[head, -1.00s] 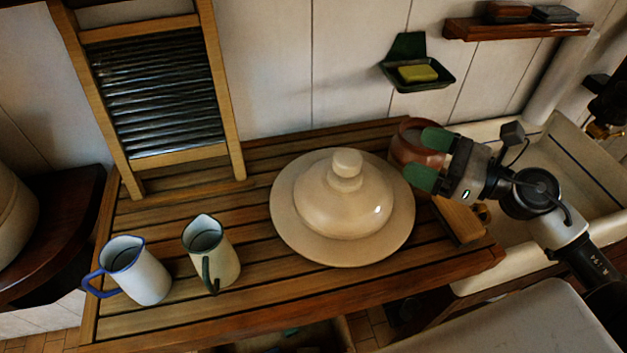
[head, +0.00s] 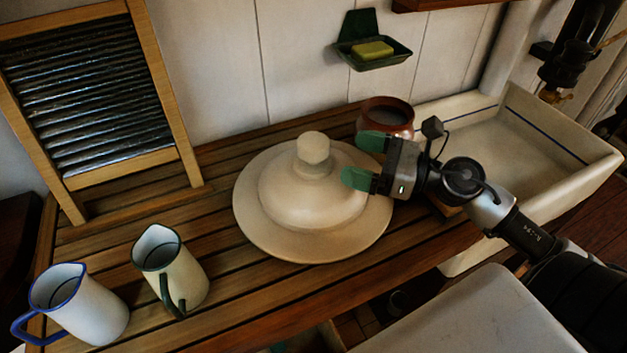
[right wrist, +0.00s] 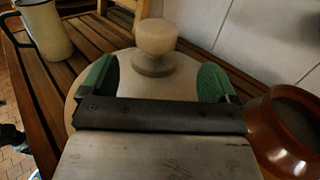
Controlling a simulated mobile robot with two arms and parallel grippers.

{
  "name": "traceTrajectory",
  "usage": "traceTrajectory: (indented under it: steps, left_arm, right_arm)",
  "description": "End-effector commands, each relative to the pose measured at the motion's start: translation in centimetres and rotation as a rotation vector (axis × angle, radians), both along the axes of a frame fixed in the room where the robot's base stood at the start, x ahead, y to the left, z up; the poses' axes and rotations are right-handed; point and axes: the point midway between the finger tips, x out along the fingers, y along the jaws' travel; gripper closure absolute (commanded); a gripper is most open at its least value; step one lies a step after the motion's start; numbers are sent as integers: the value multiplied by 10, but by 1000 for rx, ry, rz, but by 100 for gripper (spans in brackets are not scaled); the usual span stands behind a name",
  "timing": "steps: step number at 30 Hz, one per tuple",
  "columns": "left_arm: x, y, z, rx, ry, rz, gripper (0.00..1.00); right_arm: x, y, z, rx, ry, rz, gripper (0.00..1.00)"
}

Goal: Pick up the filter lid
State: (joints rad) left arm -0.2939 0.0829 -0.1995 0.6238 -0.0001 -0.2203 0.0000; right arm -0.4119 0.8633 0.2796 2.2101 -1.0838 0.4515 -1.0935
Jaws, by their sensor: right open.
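The filter lid (head: 310,200) is a cream dome with a wide flat brim and a round knob (head: 314,150) on top. It sits on the slatted wooden board in the head view. My right gripper (head: 357,160) is open, with green fingers over the lid's right side, pointing left toward the knob. In the right wrist view the knob (right wrist: 155,45) stands ahead of the open fingers (right wrist: 157,83), centred between them and apart from both. Nothing is between the fingers. My left gripper is not in view.
A brown crock (head: 386,115) stands just behind my right gripper. A white jug with a blue rim (head: 85,305) and a cream jug with a green handle (head: 172,270) stand at left. A washboard (head: 95,105) leans on the wall. A sink (head: 560,135) is at right.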

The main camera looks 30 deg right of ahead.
Motion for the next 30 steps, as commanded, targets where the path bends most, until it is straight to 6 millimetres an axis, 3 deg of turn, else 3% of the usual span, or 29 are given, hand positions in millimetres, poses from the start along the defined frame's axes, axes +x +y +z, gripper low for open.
traceTrajectory:
  steps: [6, 14, 22, 30]
  left_arm:
    - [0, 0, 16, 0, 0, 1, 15]
    - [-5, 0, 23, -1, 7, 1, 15]
    - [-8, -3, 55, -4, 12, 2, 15]
    - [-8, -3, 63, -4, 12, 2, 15]
  right_arm:
    - [19, 16, 4, -2, -3, -1, 10]
    - [27, 25, 4, -1, -1, -1, 10]
    - [46, 48, 18, -1, -2, 1, 10]
    - [60, 60, 11, -1, -1, -1, 10]
